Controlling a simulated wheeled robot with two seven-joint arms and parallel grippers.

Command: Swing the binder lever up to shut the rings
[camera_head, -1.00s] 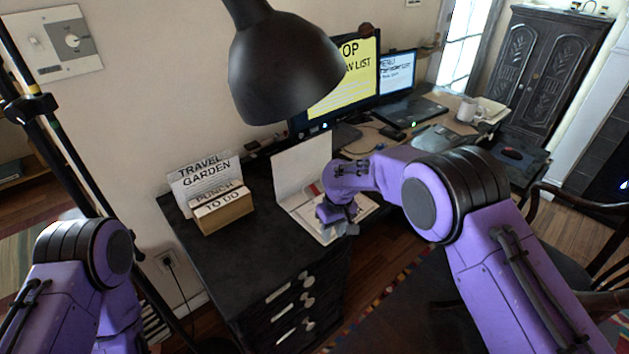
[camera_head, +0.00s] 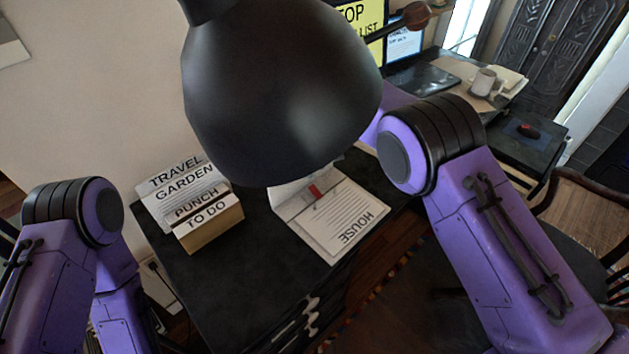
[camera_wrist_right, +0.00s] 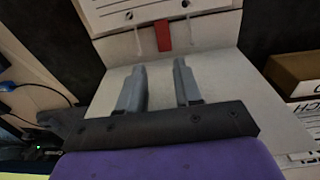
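The open binder (camera_head: 345,238) lies on the dark cabinet top, with a lined sheet marked HOUSE on its near side. Its red lever (camera_head: 316,191) sits by the spine, near the sheet's upper edge. The lever also shows in the right wrist view (camera_wrist_right: 163,36), just ahead of my right gripper (camera_wrist_right: 160,65). That gripper's two grey fingers are apart and empty, over the binder's bare pale cover (camera_wrist_right: 215,95). The lever lies beyond the gap between the fingertips, apart from them. In the head view the lamp hides my right gripper. My left gripper is out of view.
A black lamp head (camera_head: 280,95) hangs in front and covers part of the binder. A wooden card box (camera_head: 210,228) with TRAVEL and GARDEN cards stands to the left. A mug (camera_head: 484,80) and a laptop (camera_head: 428,78) are farther back.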

